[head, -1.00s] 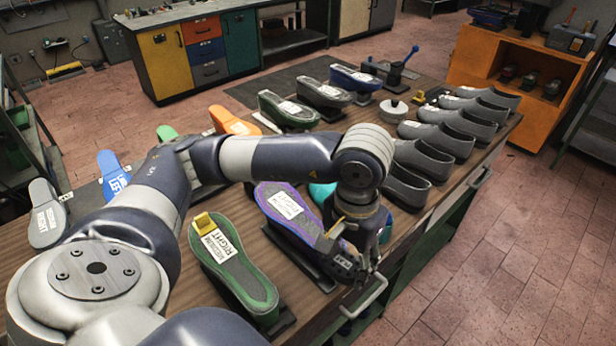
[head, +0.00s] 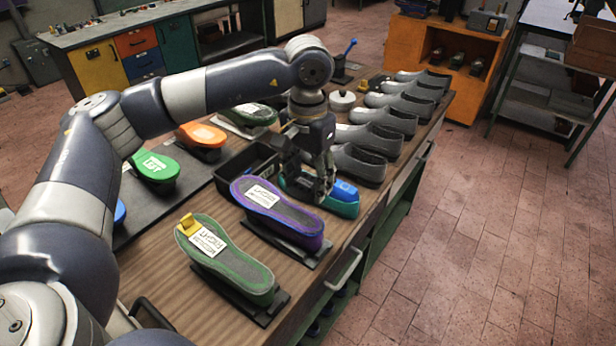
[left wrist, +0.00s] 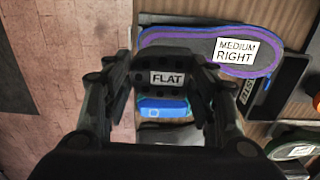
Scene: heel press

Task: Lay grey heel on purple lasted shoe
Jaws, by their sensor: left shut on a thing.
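The purple lasted shoe (head: 300,225) lies sole up on a dark stand near the table's front edge. Its sole also shows at the top of the left wrist view (left wrist: 185,46), with a label reading "MEDIUM RIGHT". My left gripper (head: 322,195) is over the teal bin (head: 347,210), just right of the purple shoe. In the left wrist view its fingers are shut on a dark grey piece labelled "FLAT" (left wrist: 167,77), which looks like the grey heel. In the head view the fingers largely hide the heel. My right gripper is not in view.
A blue piece (head: 345,190) is in the teal bin. A black bin (head: 245,170) lies behind. Several grey shoes (head: 375,140) line the right edge.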

